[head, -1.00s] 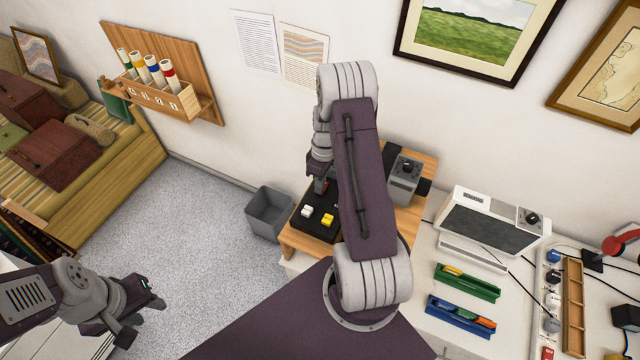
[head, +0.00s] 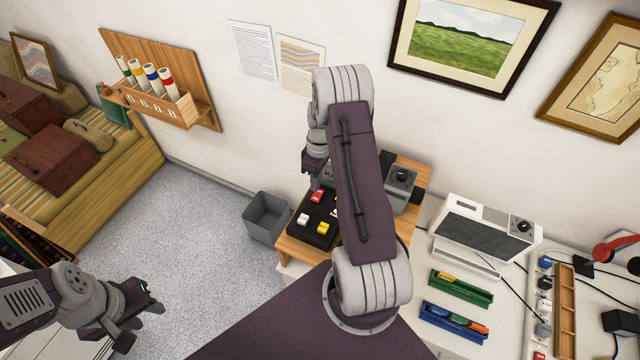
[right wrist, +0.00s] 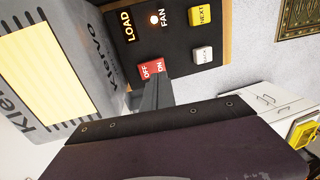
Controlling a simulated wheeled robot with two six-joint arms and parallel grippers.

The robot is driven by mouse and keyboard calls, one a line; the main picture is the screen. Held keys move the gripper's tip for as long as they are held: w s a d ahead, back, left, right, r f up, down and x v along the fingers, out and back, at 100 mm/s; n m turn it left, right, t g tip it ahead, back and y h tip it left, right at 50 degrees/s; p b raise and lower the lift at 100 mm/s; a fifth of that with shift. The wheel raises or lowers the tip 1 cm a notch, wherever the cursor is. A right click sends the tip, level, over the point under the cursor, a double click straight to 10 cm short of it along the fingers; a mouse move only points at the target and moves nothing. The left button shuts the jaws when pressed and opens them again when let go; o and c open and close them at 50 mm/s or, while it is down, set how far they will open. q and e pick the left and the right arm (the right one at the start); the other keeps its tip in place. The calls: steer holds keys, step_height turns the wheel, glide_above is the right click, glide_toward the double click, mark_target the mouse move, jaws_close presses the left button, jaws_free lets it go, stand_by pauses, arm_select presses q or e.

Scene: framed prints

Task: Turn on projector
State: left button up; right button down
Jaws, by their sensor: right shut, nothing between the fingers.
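The projector is a grey box marked Klervo (right wrist: 85,75) in the right wrist view, with a glowing pale yellow panel. A grey part of it (head: 402,178) shows beside my right arm in the head view; the arm hides the rest. Its black control panel (head: 309,232) carries a red OFF/ON switch (right wrist: 150,68), yellow NEXT and white BACK buttons. The lamp by FAN (right wrist: 154,19) glows. My right gripper (head: 316,165) is shut and empty above the panel, its tip by the switch's ON end; contact is unclear. My left gripper (head: 142,317) looks open and empty over the floor.
The projector stands on a wooden board (head: 283,245). A grey bin (head: 267,217) is left of it. A white device (head: 485,230), green tray (head: 461,288) and blue tray (head: 455,322) lie to the right. Cables cross the table there.

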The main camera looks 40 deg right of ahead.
steer(key=shift+s+d+r+b, duration=0.1)
steer(key=shift+d+r+b, duration=0.15)
steer(key=shift+r+b, duration=0.9)
steer(key=r, duration=0.2)
step_height(320, 180, up, 6)
steer(key=b, duration=0.2)
glide_above(319, 195)
arm_select(q)
steer(key=f, duration=0.2)
steer(key=shift+s+d+f, duration=0.3)
steer(key=shift+d, duration=0.1)
arm_select(e)
steer(key=shift+a, duration=0.35)
arm_select(q)
steer(key=shift+w+a, duration=0.1)
steer(key=shift+a, duration=0.05)
arm_select(e)
steer(key=shift+a, duration=0.2)
